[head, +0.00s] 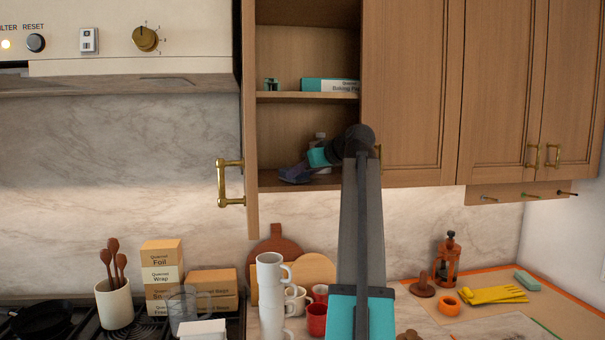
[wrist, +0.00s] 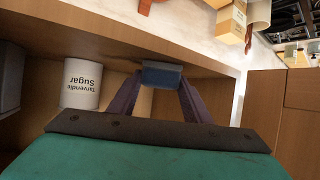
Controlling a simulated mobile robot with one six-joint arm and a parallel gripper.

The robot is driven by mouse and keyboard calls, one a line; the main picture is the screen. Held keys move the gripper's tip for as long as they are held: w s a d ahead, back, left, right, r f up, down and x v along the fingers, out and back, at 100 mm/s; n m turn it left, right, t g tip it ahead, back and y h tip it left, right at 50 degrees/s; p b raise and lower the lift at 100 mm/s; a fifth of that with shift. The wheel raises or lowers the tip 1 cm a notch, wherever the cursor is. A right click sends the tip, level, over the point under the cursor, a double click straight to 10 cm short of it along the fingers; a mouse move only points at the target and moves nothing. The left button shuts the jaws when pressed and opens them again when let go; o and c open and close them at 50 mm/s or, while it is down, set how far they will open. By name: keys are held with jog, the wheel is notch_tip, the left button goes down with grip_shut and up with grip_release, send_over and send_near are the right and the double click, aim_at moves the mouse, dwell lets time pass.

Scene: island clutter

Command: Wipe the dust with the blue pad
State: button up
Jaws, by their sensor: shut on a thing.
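My gripper (head: 292,174) is inside the open wall cabinet, low over its bottom shelf (head: 320,182). In the wrist view my gripper (wrist: 160,88) has its two purple fingers shut on the blue pad (wrist: 161,75). The pad is at or just above the wooden shelf (wrist: 110,55); I cannot tell whether it touches. I cannot make out any dust clearly in either view. The fingers and pad hide part of the shelf.
A white sugar canister (wrist: 82,83) stands close beside the fingers. The upper shelf (head: 300,96) holds a teal-and-white box (head: 330,85). The open cabinet door (head: 250,120) is at the left. Stacked white mugs (head: 271,290) stand on the counter below.

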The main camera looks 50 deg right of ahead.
aim_at(313, 182)
jog(key=shift+w+a+f, duration=0.15)
jog(key=shift+w+a, duration=0.95)
jog(key=shift+a, duration=0.2)
jog(key=shift+d, duration=0.1)
jog(key=shift+w+d+f+b, duration=0.1)
jog(key=shift+w+d+b, duration=0.2)
jog(key=shift+w+d, duration=0.4)
jog(key=shift+a, duration=0.1)
jog(key=shift+s+d, duration=0.6)
jog(key=shift+d, duration=0.2)
jog(key=shift+s+d, duration=0.5)
jog(key=shift+d, duration=0.05)
jog(key=shift+d, duration=0.1)
jog(key=shift+s+d+r+b, duration=0.2)
jog(key=shift+s+d+b, duration=0.2)
jog(key=shift+s+d, duration=0.75)
